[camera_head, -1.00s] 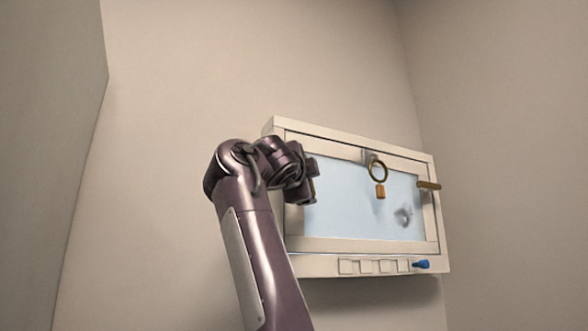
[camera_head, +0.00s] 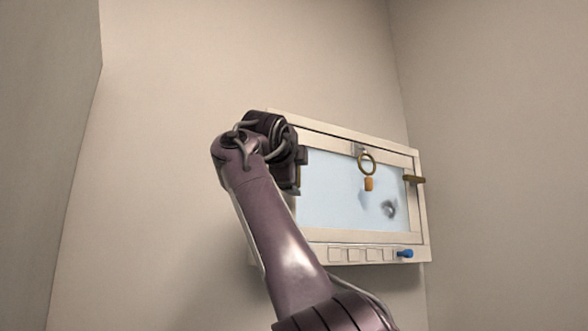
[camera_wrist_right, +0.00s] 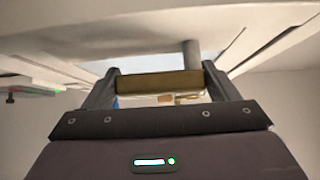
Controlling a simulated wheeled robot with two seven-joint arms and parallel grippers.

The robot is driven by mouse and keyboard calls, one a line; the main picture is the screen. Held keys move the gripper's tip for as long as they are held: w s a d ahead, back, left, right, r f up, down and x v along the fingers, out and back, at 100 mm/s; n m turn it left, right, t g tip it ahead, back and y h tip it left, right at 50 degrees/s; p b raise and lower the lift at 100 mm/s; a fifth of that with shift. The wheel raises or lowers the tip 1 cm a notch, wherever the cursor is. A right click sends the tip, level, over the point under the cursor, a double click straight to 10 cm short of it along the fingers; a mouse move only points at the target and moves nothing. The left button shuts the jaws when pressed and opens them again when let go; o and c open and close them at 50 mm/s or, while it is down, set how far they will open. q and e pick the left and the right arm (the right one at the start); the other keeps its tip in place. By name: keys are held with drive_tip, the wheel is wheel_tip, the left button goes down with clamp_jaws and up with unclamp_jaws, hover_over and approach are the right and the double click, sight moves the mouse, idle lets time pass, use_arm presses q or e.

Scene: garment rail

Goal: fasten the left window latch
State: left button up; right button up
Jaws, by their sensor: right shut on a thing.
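The window (camera_head: 345,246) is a pale frame with a light blue pane, mounted on the wall. My right gripper (camera_head: 298,170) is at its left side and covers the left latch there almost wholly. In the right wrist view, my right gripper (camera_wrist_right: 160,78) is shut on the left latch (camera_wrist_right: 158,85), a short brass bar lying across between the two fingers. A pale post stands just behind the bar. The right window latch (camera_head: 414,180) is a brass bar lying about level across the right side of the frame. My left gripper is not in view.
A brass ring (camera_head: 367,163) with an orange tag (camera_head: 369,184) hangs at the top of the window. A blue knob (camera_head: 405,253) and several pale square tiles (camera_head: 353,255) line the bottom ledge. The wall around is bare.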

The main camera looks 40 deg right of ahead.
drive_tip(key=o, duration=1.3)
drive_tip(key=shift+w, duration=0.15)
drive_tip(key=b+v, duration=0.2)
drive_tip(key=v, duration=0.6)
drive_tip(key=shift+f+b, duration=0.1)
drive_tip(key=shift+b, duration=0.2)
drive_tip(key=shift+d, duration=0.2)
drive_tip(key=shift+a, duration=0.15)
